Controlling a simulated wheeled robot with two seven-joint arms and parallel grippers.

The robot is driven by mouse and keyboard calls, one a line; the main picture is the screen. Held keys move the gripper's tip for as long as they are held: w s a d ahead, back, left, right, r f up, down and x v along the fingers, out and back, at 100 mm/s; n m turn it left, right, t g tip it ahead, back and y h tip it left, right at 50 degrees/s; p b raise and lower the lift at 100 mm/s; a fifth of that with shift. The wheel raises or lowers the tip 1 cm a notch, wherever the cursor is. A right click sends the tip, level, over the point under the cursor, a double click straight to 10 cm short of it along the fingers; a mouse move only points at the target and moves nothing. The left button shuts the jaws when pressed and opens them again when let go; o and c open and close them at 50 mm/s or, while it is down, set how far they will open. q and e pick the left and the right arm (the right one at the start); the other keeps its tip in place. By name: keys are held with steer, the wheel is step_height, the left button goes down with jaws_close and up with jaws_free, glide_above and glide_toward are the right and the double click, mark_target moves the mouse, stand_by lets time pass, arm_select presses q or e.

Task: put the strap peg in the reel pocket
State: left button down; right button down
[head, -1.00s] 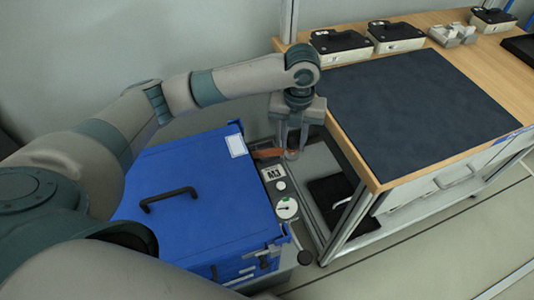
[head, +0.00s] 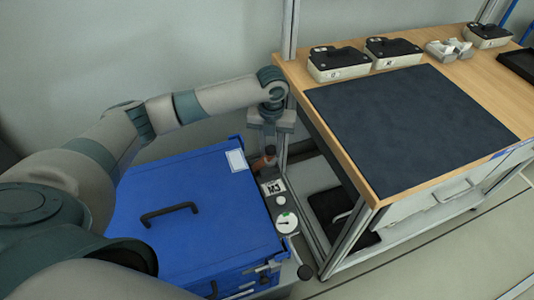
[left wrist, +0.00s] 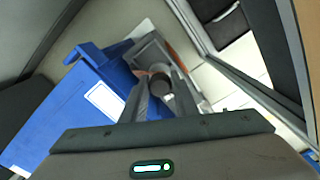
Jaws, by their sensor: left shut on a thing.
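My left gripper (head: 271,146) points down beside the far right corner of the blue machine (head: 190,210). In the left wrist view its fingers (left wrist: 161,92) are shut on a grey round-ended piece, which I take for the strap peg (left wrist: 160,83). An orange-brown band, seemingly the strap (head: 262,162), shows just below the fingers in the head view. A grey open housing (left wrist: 150,52), perhaps the reel pocket, lies behind the peg in the left wrist view. I cannot tell whether the peg touches it. My right gripper is not in view.
A small panel with a display (head: 274,187) and a round gauge (head: 286,222) runs along the machine's right side. A wooden bench (head: 365,165) with a dark mat (head: 410,125) stands close on the right. Black-topped cases (head: 338,62) stand at its back.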

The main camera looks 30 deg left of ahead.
mark_target(267, 155)
arm_select(q)
steer(key=shift+w+a+f, duration=0.25)
steer(key=shift+a+f, duration=0.05)
steer(key=shift+a, duration=0.15)
steer(key=shift+w+a+f, duration=0.2)
steer(key=shift+a+f, duration=0.05)
steer(key=shift+a, duration=0.15)
steer(key=shift+f, duration=0.1)
steer(key=shift+f+p, duration=0.3)
steer(key=shift+f, duration=1.6)
steer(key=c, duration=1.4)
jaws_free()
steer(key=shift+f, duration=0.15)
step_height(267, 155, up, 12)
steer(key=shift+r+b, duration=0.15)
steer(key=shift+b, duration=0.45)
